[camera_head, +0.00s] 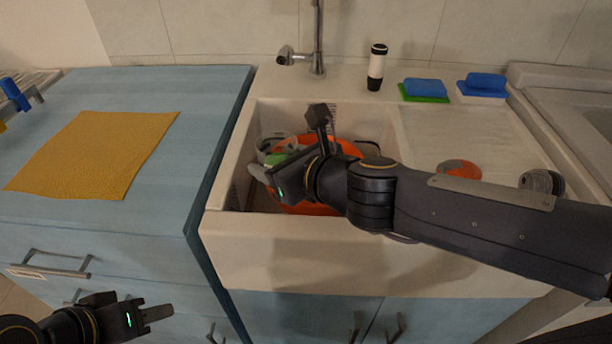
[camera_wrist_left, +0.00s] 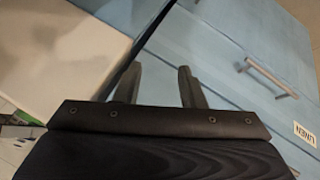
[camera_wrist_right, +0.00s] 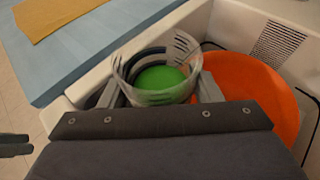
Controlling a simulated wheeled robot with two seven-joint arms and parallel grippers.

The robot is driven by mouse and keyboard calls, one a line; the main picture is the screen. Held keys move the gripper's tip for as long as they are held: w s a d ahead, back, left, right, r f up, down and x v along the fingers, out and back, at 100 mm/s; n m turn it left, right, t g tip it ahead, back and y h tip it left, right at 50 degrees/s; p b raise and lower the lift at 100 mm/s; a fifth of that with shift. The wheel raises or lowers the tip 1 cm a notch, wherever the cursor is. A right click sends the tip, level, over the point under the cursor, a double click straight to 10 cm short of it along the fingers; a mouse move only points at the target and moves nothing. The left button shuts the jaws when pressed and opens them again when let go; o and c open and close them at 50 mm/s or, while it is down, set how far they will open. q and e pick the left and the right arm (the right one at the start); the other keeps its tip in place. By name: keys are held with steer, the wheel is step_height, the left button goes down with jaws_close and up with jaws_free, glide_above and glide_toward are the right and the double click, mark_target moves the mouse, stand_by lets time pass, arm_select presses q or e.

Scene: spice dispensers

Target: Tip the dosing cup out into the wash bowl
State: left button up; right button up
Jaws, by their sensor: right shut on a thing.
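The dosing cup (camera_wrist_right: 125,68) is a clear cup with dark marks and something green inside. My right gripper (camera_wrist_right: 155,88) is shut on it, one finger on each side. In the head view the cup (camera_head: 264,147) is partly hidden by my right gripper (camera_head: 262,170), over the left part of the sink basin. The wash bowl (camera_wrist_right: 255,90) is orange and sits in the basin, right of the cup in the right wrist view. In the head view my right arm covers much of the bowl (camera_head: 347,147). My left gripper (camera_head: 158,312) is open and empty, in front of the drawers (camera_wrist_left: 225,60).
The sink's wall (camera_head: 225,190) rises around the bowl. A tap (camera_head: 317,45) and a black-and-white bottle (camera_head: 376,68) stand behind. Blue sponges (camera_head: 424,86) lie at the back right. A yellow cloth (camera_head: 95,150) lies on the blue counter (camera_head: 205,95). A round orange-grey item (camera_head: 460,170) is on the drainboard.

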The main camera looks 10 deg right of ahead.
steer(key=shift+s+a+f, duration=0.1)
steer(key=shift+a, duration=0.35)
